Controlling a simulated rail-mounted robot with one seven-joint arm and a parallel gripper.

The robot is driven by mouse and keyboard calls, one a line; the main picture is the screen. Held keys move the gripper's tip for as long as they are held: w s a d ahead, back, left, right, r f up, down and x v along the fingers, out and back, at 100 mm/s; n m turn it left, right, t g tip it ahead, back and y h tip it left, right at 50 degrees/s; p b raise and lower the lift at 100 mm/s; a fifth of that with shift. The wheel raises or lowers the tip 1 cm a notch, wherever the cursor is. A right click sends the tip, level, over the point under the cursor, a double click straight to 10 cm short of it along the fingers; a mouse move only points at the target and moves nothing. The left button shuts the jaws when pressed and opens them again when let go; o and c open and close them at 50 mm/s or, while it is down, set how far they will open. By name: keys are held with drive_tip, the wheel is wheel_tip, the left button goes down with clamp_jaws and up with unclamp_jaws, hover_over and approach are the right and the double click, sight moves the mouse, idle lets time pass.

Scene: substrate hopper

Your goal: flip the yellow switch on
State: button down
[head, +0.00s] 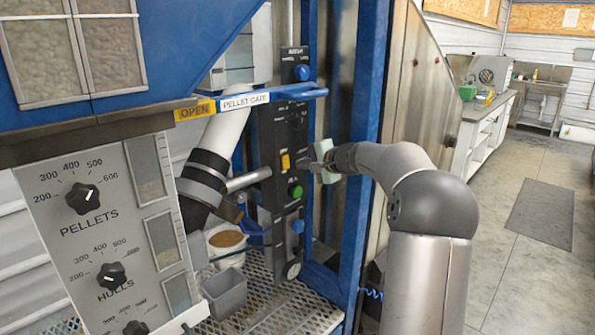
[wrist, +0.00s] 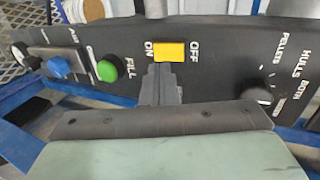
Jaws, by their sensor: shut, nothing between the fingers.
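The yellow switch (head: 285,161) sits on a tall black control panel (head: 268,135) in the head view. In the wrist view the yellow switch (wrist: 170,51) lies between the labels ON, on its left, and OFF, on its right. My gripper (head: 312,166) reaches the panel from the right in the head view. In the wrist view my gripper (wrist: 161,70) is shut and empty, its tips at the lower edge of the switch, toward the ON side. I cannot tell whether they touch it. Which way the switch is tipped is not clear.
A green button (wrist: 106,71) marked FILL and a blue knob (wrist: 58,67) are left of the switch in the wrist view; a black selector knob (wrist: 258,94) is at right. A blue frame post (head: 366,130) stands close behind my gripper. A grey bin (head: 225,292) sits below.

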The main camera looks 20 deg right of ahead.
drive_tip(key=b+v, duration=0.1)
drive_tip(key=v, duration=0.8)
drive_tip(key=shift+s+r, duration=0.25)
drive_tip(key=shift+r, duration=0.15)
drive_tip(key=f+m+t+p, duration=0.1)
drive_tip(key=m+p, duration=0.1)
drive_tip(key=m, duration=1)
drive_tip(key=f+m+p, duration=0.2)
drive_tip(key=m+p, duration=0.1)
drive_tip(key=m, duration=0.9)
drive_tip(key=s+f+m+t+y+p, duration=0.1)
drive_tip(key=f+m+p, duration=0.1)
drive_tip(key=m, duration=1)
drive_tip(key=shift+d+t+p, duration=0.3)
drive_tip(key=shift+p, duration=0.4)
drive_tip(key=shift+w, duration=0.1)
